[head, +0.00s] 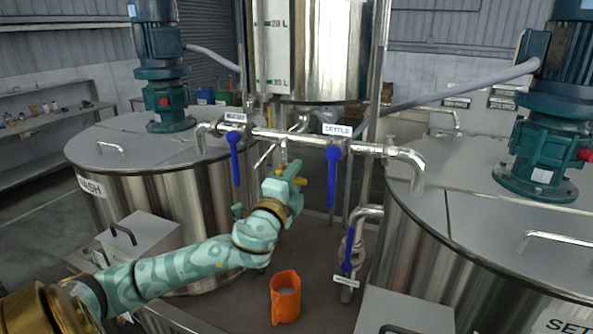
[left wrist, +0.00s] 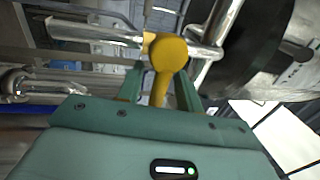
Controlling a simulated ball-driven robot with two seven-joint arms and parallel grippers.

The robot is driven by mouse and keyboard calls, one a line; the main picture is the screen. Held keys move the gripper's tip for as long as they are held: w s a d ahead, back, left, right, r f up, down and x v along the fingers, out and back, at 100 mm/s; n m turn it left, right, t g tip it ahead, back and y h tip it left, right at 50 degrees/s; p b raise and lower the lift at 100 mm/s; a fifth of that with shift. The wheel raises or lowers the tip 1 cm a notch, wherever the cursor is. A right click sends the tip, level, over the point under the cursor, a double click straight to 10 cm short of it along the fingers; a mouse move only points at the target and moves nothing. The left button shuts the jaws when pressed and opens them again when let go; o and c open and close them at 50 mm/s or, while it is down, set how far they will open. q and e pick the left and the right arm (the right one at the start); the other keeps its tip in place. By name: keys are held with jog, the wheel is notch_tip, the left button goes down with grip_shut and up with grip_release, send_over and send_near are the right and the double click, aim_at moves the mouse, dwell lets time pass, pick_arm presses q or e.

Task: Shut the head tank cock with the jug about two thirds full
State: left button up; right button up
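The head tank (head: 330,50) hangs at the top centre with a sight gauge marked 20 L and 30 L. Below it, a yellow cock handle (head: 299,181) shows beside my left gripper (head: 286,172). In the left wrist view, the yellow handle with its round knob (left wrist: 168,52) stands between my left fingers (left wrist: 160,85), with a narrow gap on each side, so the gripper looks open around it. The orange jug (head: 285,306) stands upright on the platform below; something pale shows inside, but its level is hard to judge. My right gripper is out of view.
Pipes cross above the gripper, with blue levers (head: 235,158) and (head: 332,175) hanging down, the second under a SETTLE label. Another blue lever (head: 347,256) is low by the right tank (head: 470,215). The WASH tank (head: 130,190) stands left. Platform around the jug is clear.

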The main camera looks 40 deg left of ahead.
pick_arm(q)
jog(key=shift+w+a, duration=0.15)
jog(key=shift+w, duration=0.35)
grip_shut()
jog(key=m, duration=0.2)
jog(key=f+m+h, duration=0.1)
jog(key=m, duration=0.1)
jog(key=m+h, duration=0.1)
jog(key=m, duration=0.1)
jog(key=shift+s+a+f+m+p, duration=0.1)
jog(key=shift+f+m+p, duration=0.2)
jog(key=shift+p, duration=0.05)
grip_release()
